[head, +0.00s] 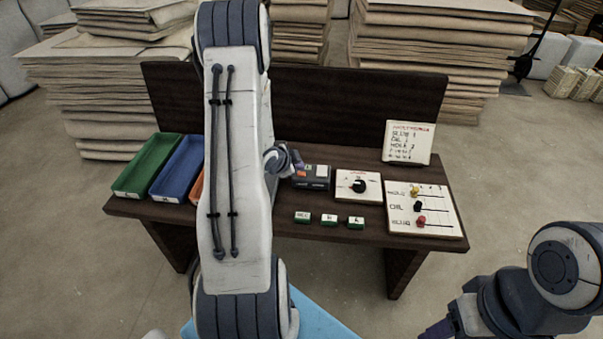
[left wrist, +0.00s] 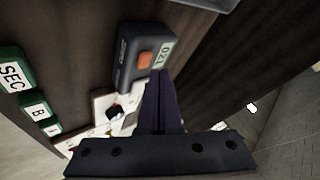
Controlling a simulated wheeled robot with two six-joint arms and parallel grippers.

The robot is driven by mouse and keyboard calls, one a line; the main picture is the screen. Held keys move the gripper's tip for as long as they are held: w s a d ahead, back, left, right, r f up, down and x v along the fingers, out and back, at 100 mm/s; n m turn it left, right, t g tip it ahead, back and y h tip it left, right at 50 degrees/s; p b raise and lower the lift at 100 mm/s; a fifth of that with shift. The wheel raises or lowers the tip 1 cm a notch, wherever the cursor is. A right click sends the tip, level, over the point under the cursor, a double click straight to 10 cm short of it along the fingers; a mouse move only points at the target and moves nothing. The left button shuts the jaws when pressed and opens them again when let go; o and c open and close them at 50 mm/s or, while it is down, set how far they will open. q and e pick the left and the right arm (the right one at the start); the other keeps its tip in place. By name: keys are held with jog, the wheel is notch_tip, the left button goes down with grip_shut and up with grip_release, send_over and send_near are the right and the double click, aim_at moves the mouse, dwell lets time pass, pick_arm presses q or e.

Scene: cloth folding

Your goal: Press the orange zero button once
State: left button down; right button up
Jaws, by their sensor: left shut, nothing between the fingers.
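The orange zero button (left wrist: 146,60) is on a dark grey device (left wrist: 128,63) with a small lit display (left wrist: 165,52) in the left wrist view. In the head view the dark device (head: 316,182) sits on the table just right of my left arm. My left gripper (head: 297,160) is shut and empty at the device's back left side. Its purple fingers (left wrist: 160,78) show in the left wrist view with their tips close to the display end; I cannot tell whether they touch. My right gripper (head: 438,330) is partly cut off at the bottom edge.
On the dark table (head: 270,228) a dial box (head: 345,195) and a board with coloured knobs (head: 430,228) stand right of the device. Small green-and-white blocks (head: 329,220) lie in front. Green (head: 148,165) and blue (head: 178,168) trays are at left. A written sign (head: 408,143) stands behind.

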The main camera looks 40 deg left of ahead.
pick_arm(q)
jog(key=shift+f, duration=0.1)
jog(key=shift+f+b, duration=0.35)
jog(key=shift+f+b, duration=0.35)
jog(key=shift+f, duration=0.1)
dwell(0.9)
jog(key=shift+r, duration=0.15)
jog(key=shift+r+p, duration=0.75)
jog(key=shift+p, duration=0.05)
notch_tip(320, 180, up, 5)
jog(key=p, duration=0.4)
